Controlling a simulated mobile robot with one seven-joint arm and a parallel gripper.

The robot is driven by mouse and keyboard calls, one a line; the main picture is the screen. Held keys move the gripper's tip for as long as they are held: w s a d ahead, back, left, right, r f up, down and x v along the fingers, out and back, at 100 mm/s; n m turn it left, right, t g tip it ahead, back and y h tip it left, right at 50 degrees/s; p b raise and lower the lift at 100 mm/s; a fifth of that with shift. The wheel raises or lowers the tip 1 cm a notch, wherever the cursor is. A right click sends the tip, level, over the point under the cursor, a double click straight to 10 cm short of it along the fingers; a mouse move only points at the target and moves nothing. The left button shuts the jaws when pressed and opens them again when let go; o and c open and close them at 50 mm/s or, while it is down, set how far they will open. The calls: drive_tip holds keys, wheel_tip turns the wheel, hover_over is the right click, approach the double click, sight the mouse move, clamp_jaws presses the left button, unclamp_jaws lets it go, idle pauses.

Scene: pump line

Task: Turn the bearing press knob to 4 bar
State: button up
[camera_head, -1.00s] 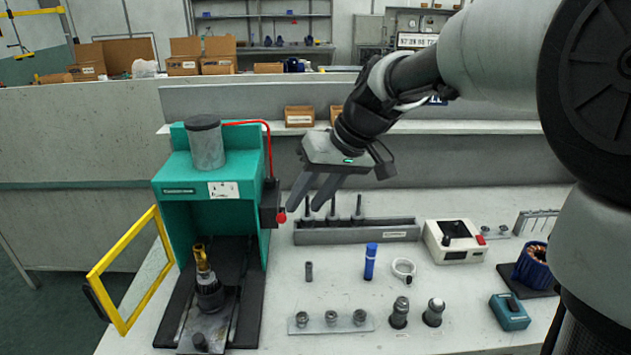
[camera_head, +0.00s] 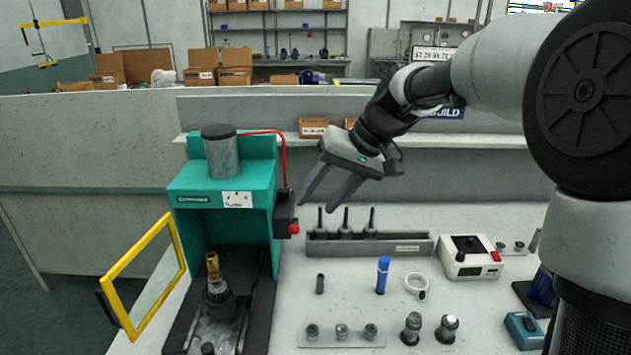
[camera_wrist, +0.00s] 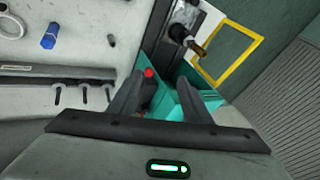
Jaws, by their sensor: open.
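The teal bearing press (camera_head: 222,190) stands at the left of the bench. A dark box on its right side carries a small red knob (camera_head: 294,229) low on its right. In the wrist view the red knob (camera_wrist: 149,72) shows close to the left finger, near the gap between the fingers. My gripper (camera_head: 317,204) is open and empty, pointing down and left, just above and right of the dark box. It appears apart from the knob. My gripper also shows in the wrist view (camera_wrist: 160,78). I cannot read a pressure scale.
The press's yellow-framed guard (camera_head: 145,275) swings out to the left. A grey rack (camera_head: 370,243) with upright black pins stands right of the knob. A blue cylinder (camera_head: 382,276), a white ring (camera_head: 417,284) and a control box (camera_head: 470,258) lie farther right.

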drive_tip(key=w+d+f+m+g+y+b, duration=0.1)
drive_tip(key=w+f+m+y, duration=0.2)
drive_tip(key=w+m, duration=0.2)
drive_tip(key=w+f+m+y+b, duration=0.1)
drive_tip(key=w+f+m+y, duration=0.2)
drive_tip(key=w+m, duration=0.25)
drive_tip(key=m+t+y, duration=0.2)
drive_tip(key=m+y, duration=0.4)
drive_tip(key=m, duration=0.6)
approach(284, 193)
drive_tip(key=w+a+b, duration=0.1)
drive_tip(key=w+a, duration=0.1)
drive_tip(key=a, duration=0.5)
drive_tip(key=shift+w, duration=0.4)
drive_tip(key=shift+a+f+m, duration=0.15)
drive_tip(key=shift+m, duration=0.1)
